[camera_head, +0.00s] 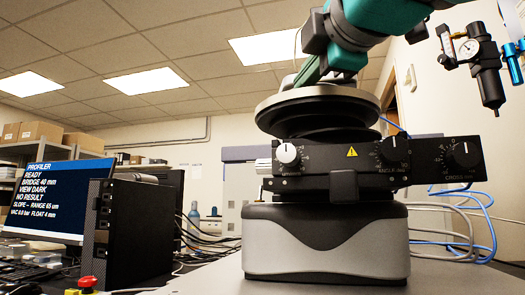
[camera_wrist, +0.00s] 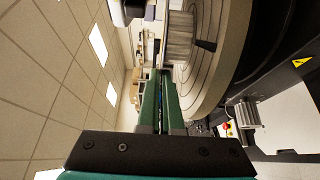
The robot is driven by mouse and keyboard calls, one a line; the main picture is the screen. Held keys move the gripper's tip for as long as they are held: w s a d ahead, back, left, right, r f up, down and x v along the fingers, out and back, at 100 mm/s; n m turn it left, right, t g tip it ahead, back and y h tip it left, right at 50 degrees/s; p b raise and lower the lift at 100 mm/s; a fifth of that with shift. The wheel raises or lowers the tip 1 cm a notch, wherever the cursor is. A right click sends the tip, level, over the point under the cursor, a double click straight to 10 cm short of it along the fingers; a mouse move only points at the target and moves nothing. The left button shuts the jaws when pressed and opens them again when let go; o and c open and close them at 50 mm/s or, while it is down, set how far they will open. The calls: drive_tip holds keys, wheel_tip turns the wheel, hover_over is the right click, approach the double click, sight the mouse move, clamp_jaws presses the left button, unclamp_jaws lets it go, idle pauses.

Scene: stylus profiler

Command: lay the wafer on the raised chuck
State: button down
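The raised chuck (camera_head: 318,100) is a round, pale-rimmed disc on top of the profiler. In the wrist view its ringed top (camera_wrist: 208,75) fills the right side, turned on its side by the camera's roll. My gripper (camera_wrist: 161,72) has two long green fingers lying close together, with a narrow gap, beside the chuck's top face. In the head view my green gripper comes down from the upper right over the chuck. A pale grey ribbed shape (camera_wrist: 180,35) shows beyond the fingertips. I cannot tell whether it is the wafer; no wafer shows clearly.
The profiler body (camera_head: 325,240) stands on a pale table, with a black knob panel (camera_head: 360,165) below the chuck. A screen (camera_head: 42,190) reads "VAC 0.0 bar" and "FLOAT 4 mm". A red stop button (camera_head: 87,282) is at lower left. A gauge and regulator (camera_head: 470,52) hang upper right.

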drive_tip(key=c, duration=1.5)
unclamp_jaws()
drive_tip(key=shift+c, duration=0.2)
drive_tip(key=o, duration=0.5)
drive_tip(key=shift+c, duration=0.2)
drive_tip(key=shift+s, duration=0.1)
drive_tip(key=v, duration=0.6)
drive_tip(key=shift+s, duration=0.35)
drive_tip(key=shift+d, duration=0.1)
drive_tip(key=v, duration=0.8)
drive_tip(key=shift+f, duration=0.1)
